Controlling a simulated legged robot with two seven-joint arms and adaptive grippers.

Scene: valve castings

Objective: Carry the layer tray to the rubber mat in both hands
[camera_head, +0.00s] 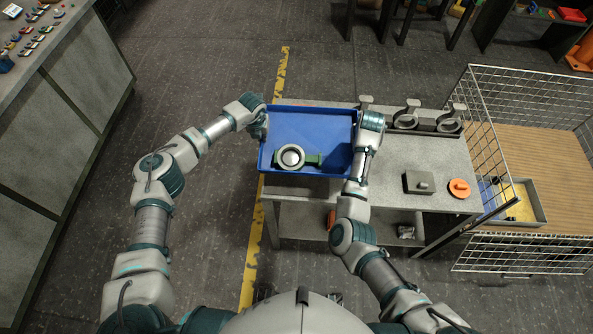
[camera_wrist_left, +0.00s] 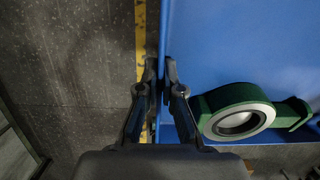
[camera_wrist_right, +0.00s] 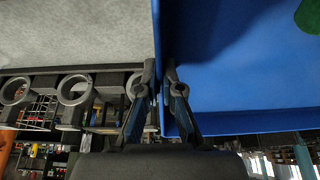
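The layer tray (camera_head: 305,125) is blue and shallow, at the left end of a grey workbench. A green valve casting with a pale ring (camera_head: 291,157) lies inside near its front edge. My left gripper (camera_head: 263,126) is closed on the tray's left wall; the left wrist view shows its fingers (camera_wrist_left: 161,75) on either side of the rim. My right gripper (camera_wrist_right: 161,75) is closed on the opposite wall the same way. A dark shadow lies under the tray's front; whether it is clear of the bench I cannot tell. I cannot make out a rubber mat.
The bench (camera_head: 405,165) holds a rack with ring castings (camera_head: 405,120), a grey block (camera_head: 419,182) and an orange disc (camera_head: 459,188). A wire cage (camera_head: 490,165) stands right. A grey counter (camera_head: 60,110) is far left. Open floor with a yellow line (camera_head: 252,255) lies between.

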